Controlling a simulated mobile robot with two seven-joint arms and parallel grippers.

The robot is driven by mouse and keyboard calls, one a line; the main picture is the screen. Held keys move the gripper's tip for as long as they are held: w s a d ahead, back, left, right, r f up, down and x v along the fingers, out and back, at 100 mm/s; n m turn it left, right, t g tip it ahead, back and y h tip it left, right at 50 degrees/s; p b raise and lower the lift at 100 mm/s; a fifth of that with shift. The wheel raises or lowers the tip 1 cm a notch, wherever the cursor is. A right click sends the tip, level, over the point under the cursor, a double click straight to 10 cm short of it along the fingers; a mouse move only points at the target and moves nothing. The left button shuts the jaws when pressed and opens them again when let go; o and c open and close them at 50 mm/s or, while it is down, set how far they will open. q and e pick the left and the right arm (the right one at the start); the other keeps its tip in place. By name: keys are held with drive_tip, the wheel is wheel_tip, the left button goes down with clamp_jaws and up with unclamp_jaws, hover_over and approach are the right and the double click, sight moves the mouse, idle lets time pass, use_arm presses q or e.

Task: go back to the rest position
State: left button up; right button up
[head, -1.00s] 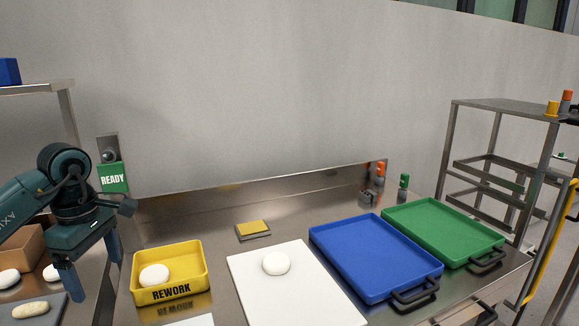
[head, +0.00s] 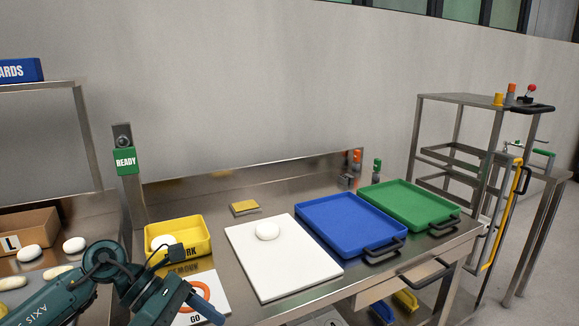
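My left arm comes in from the lower left. Its dark teal gripper (head: 200,308) is low in front of the bench, over a white card with an orange ring and the word GO (head: 215,294). Only one blue finger shows clearly, so its opening cannot be told. No object shows in it. My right gripper is out of view. The yellow REWORK tray (head: 193,228) holds a white dough ball (head: 162,242) and is partly covered by my arm. Another dough ball (head: 267,230) lies on the white board (head: 275,268).
An empty blue tray (head: 350,225) and an empty green tray (head: 408,205) lie at the right. A cardboard box (head: 28,228) and several dough pieces are at the left. A steel rack (head: 470,101) stands at the far right. A READY sign (head: 125,161) stands behind.

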use_arm(q)
drive_tip(key=s+d+r+n+t+h, duration=0.3)
drive_tip(key=d+n+t+h, duration=0.7)
drive_tip(key=n, duration=0.9)
drive_tip(key=a+f+n+t+y, duration=0.35)
drive_tip(key=n+y, duration=0.25)
drive_tip(key=n, duration=0.4)
drive_tip(key=a+f+n+t+y, duration=0.2)
drive_tip(key=f+n+t+y, duration=0.35)
drive_tip(key=n, duration=0.55)
drive_tip(key=s+a+f+n+g+y+p, duration=0.3)
drive_tip(key=s+f+n+g+y+p, duration=0.2)
drive_tip(key=s+f+n+g+p, duration=0.2)
drive_tip(key=shift+s+f+n+p, duration=0.3)
drive_tip(key=shift+s+f+n, duration=0.75)
drive_tip(key=shift+s+n, duration=0.3)
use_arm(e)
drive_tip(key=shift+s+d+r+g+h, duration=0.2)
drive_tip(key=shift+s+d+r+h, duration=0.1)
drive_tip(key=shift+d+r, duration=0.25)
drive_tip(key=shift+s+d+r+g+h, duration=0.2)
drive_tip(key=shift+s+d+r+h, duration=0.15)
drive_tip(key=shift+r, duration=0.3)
